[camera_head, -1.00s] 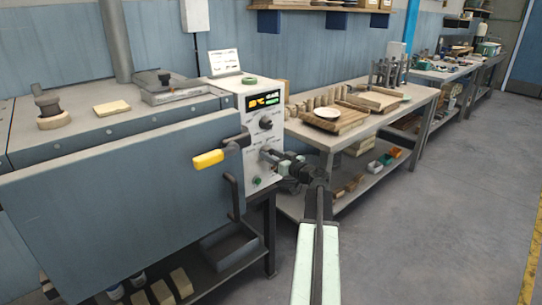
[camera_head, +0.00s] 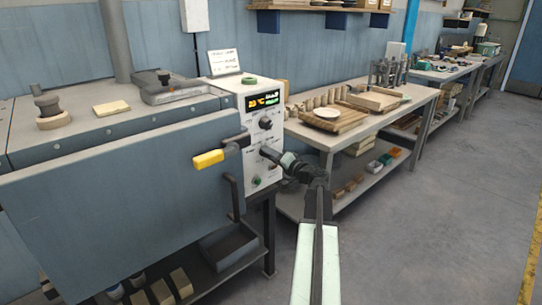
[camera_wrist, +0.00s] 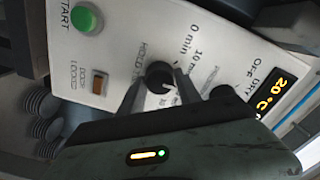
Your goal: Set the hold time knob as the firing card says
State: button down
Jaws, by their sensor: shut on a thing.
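The hold time knob (camera_wrist: 158,74) is a small black knob on the white control panel (camera_wrist: 110,40). In the wrist view my gripper (camera_wrist: 158,84) has one finger on each side of the knob and is shut on it. "0 min" and "10 min" are printed near it; a pale mark shows by the knob, but I cannot read its setting surely. In the head view my gripper (camera_head: 271,155) is at the lower part of the panel (camera_head: 251,105) and hides this knob. The firing card (camera_head: 224,62) stands on top, its text too small to read.
A second black knob (camera_wrist: 222,95) sits close beside. The display (camera_wrist: 271,96) reads 20 °C. The yellow door handle (camera_head: 208,159) juts out left of my gripper.

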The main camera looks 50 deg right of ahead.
jog(key=shift+m, duration=2.2)
jog(key=c, duration=0.8)
grip_release()
jog(key=shift+c, duration=0.2)
jog(key=shift+s, duration=0.1)
jog(key=s, duration=0.7)
jog(key=shift+s+a, duration=0.25)
jog(key=shift+s, duration=0.1)
